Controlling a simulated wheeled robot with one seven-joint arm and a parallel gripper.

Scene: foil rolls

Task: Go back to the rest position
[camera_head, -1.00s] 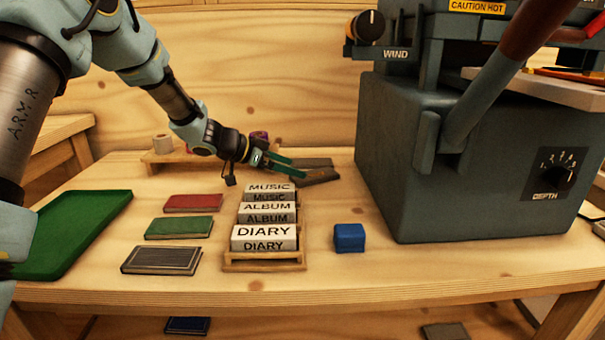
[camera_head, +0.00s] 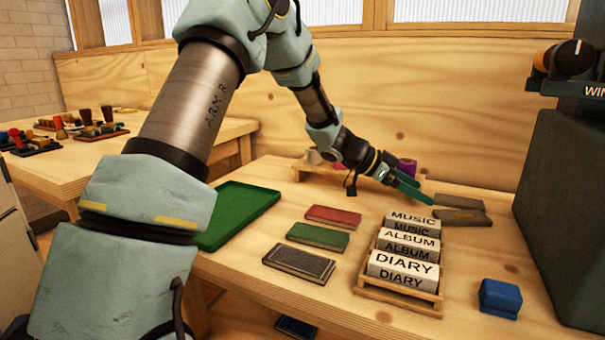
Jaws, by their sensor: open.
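My gripper (camera_head: 412,189) has green fingers and is open, with nothing seen between them. It is stretched out over the back of the workbench (camera_head: 235,273). It hangs behind the wooden rack of labelled blocks, close to two dark flat pieces (camera_head: 462,216) at the back right. Whether the fingertips touch these pieces cannot be told. My arm reaches in from the left foreground and hides part of the bench and the green tray.
A wooden rack (camera_head: 398,297) holds blocks marked MUSIC, ALBUM and DIARY. Red (camera_head: 333,216), green (camera_head: 318,236) and dark (camera_head: 299,263) books lie left of it. A green tray (camera_head: 238,212), a blue block (camera_head: 500,298) and a large grey machine (camera_head: 565,215) flank them. A wooden wall closes the back.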

